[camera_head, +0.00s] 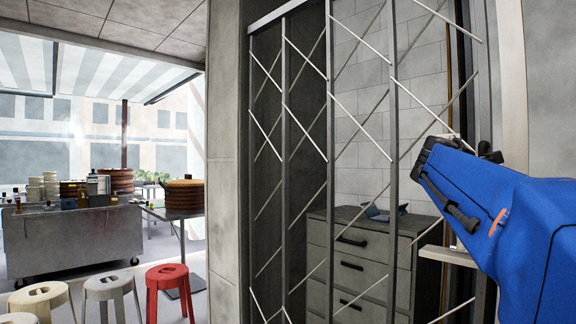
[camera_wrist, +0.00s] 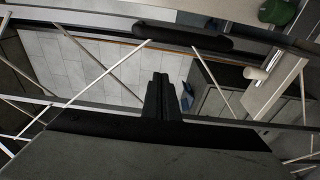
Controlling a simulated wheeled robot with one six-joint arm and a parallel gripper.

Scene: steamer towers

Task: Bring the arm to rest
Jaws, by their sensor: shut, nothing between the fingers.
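My arm, with a blue cover, reaches in from the right edge of the head view, raised in front of a metal lattice gate (camera_head: 330,120). My gripper (camera_wrist: 162,78) shows in the wrist view as two dark fingers close together, shut and empty. Beyond the fingers, thin lattice bars cross the wrist view, with a pale tiled wall behind them. Nothing is seen touching the fingertips. In the head view I cannot make out the fingers.
A grey drawer cabinet (camera_head: 345,268) stands behind the gate, with a small dark blue item (camera_head: 384,213) on top. A concrete pillar (camera_head: 224,170) is left of the gate. Farther left are a red stool (camera_head: 167,275), pale stools (camera_head: 108,288), a steamer (camera_head: 184,196) and a metal cart (camera_head: 70,243).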

